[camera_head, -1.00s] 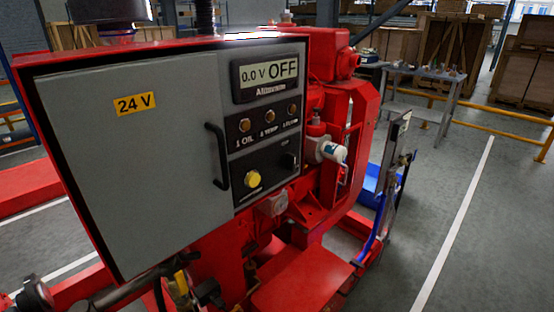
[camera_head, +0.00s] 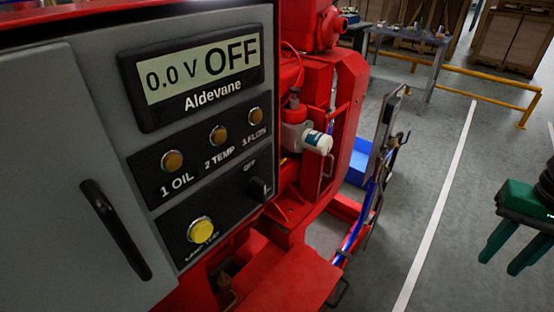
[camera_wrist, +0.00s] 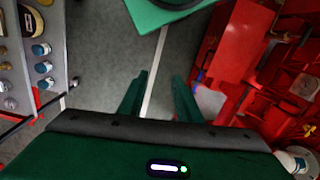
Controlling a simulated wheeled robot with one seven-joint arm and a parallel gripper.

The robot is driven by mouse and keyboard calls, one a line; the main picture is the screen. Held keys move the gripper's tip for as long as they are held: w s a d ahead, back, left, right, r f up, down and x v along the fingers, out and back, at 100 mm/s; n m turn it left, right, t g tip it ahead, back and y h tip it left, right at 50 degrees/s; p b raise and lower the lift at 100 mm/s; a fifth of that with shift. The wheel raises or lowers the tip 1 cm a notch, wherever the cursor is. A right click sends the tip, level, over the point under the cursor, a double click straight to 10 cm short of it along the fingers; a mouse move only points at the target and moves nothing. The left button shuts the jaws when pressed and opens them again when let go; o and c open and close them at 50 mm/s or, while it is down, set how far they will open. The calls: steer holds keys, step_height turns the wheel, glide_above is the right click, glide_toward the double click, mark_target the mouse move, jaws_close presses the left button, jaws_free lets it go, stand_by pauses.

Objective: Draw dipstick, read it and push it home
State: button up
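The red diesel pumpset (camera_head: 345,100) fills the middle of the head view, with its grey control panel (camera_head: 60,130) in front on the left. A white-and-blue cylinder (camera_head: 317,142) sticks out of the engine's side. A thin looped handle (camera_head: 324,178) hangs just below it; I cannot tell whether this is the dipstick. My gripper (camera_head: 505,265) is at the right edge, over the floor and well apart from the engine. In the wrist view, my gripper (camera_wrist: 161,76) has its two green fingers apart with nothing between them.
The panel shows 0.0 V and OFF. A blue tray (camera_head: 356,163) and an upright grey stand (camera_head: 388,125) are beside the engine. A workbench (camera_head: 405,45), yellow rail (camera_head: 470,80) and wooden crates (camera_head: 508,42) are behind. Floor between engine and gripper is clear.

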steer(key=o, duration=0.3)
steer(key=shift+d, duration=0.1)
steer(key=o, duration=0.4)
steer(key=shift+s+r, duration=0.2)
steer(key=shift+s, duration=0.05)
steer(key=w+a+f+n+t, duration=0.25)
steer(key=w+n, duration=0.35)
steer(key=w, duration=0.6)
steer(key=n+t+y, duration=0.6)
steer(key=n+y, duration=0.4)
steer(key=n, duration=0.1)
glide_toward(281, 161)
steer(key=x, duration=1)
steer(key=shift+w+a, duration=0.1)
steer(key=shift+c, duration=0.2)
